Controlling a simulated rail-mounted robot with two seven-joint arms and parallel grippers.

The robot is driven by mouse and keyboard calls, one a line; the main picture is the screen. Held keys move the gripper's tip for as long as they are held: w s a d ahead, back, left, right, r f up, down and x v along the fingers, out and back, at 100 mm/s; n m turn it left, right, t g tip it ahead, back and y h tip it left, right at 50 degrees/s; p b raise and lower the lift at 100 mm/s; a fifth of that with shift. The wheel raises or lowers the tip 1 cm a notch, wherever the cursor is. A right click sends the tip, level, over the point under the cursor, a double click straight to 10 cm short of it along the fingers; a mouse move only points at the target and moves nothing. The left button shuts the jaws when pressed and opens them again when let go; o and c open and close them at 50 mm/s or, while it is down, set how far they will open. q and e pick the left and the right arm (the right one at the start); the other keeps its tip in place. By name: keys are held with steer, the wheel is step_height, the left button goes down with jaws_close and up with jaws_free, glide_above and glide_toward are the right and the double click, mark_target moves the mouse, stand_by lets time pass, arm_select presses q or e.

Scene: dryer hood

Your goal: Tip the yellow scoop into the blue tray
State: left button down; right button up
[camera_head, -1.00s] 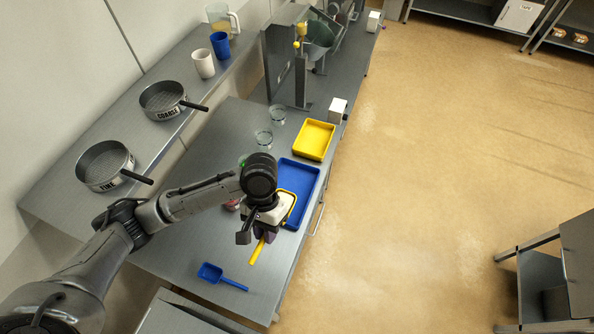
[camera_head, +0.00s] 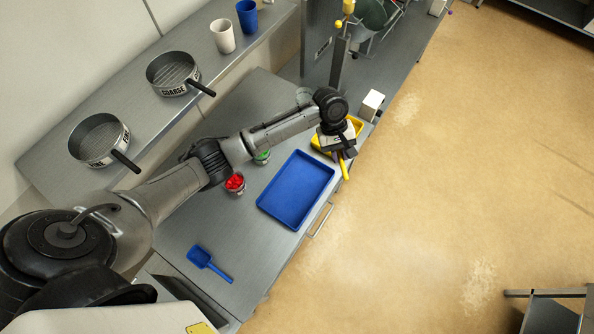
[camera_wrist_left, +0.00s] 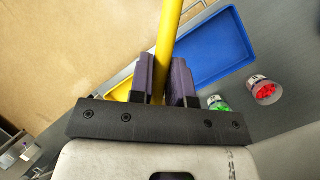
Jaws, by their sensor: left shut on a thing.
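My left gripper (camera_head: 340,155) is shut on the handle of the yellow scoop (camera_head: 345,171), over the near edge of the yellow tray (camera_head: 322,143). In the left wrist view the gripper (camera_wrist_left: 164,75) has its two dark fingers on either side of the straight yellow handle (camera_wrist_left: 171,30). The scoop's bowl is hidden, so I cannot tell its tilt or what it holds. The blue tray (camera_head: 296,189) lies flat on the bench, looks empty, and is apart from the gripper; it also shows in the left wrist view (camera_wrist_left: 218,45). My right gripper is not in view.
A jar of red pieces (camera_head: 235,183) and a jar with green (camera_head: 261,157) stand left of the blue tray. A blue scoop (camera_head: 200,257) lies near the bench front. A white box (camera_head: 371,105) stands behind the yellow tray. Two sieves (camera_head: 172,72) sit on the shelf.

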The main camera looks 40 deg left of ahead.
arm_select(q)
steer(key=w+f+n+t+b, duration=0.1)
steer(key=w+f+n+t, duration=0.1)
steer(key=w+f+n, duration=0.45)
steer(key=w+f+n+t, duration=0.2)
steer(key=w+f+n, duration=0.1)
steer(key=f, duration=0.6)
steer(key=s+d+f+n+y, duration=0.1)
steer(key=s+d+f, duration=0.2)
steer(key=f, duration=0.3)
steer(key=s+d+f+n+t+b, duration=0.1)
steer(key=s+d+f+n, duration=0.1)
steer(key=d+f, duration=0.3)
steer(key=shift+s+f+y, duration=0.4)
steer(key=shift+f, duration=0.35)
steer(key=shift+a+n, duration=0.1)
steer(key=shift+n, duration=0.15)
steer(key=a+r+h, duration=0.1)
steer(key=s+a+r+t+h+p, duration=0.1)
steer(key=a+r+h+p, duration=0.1)
steer(key=shift+s+r+t, duration=0.25)
steer(key=shift+r+t, duration=0.1)
steer(key=shift+t, duration=0.05)
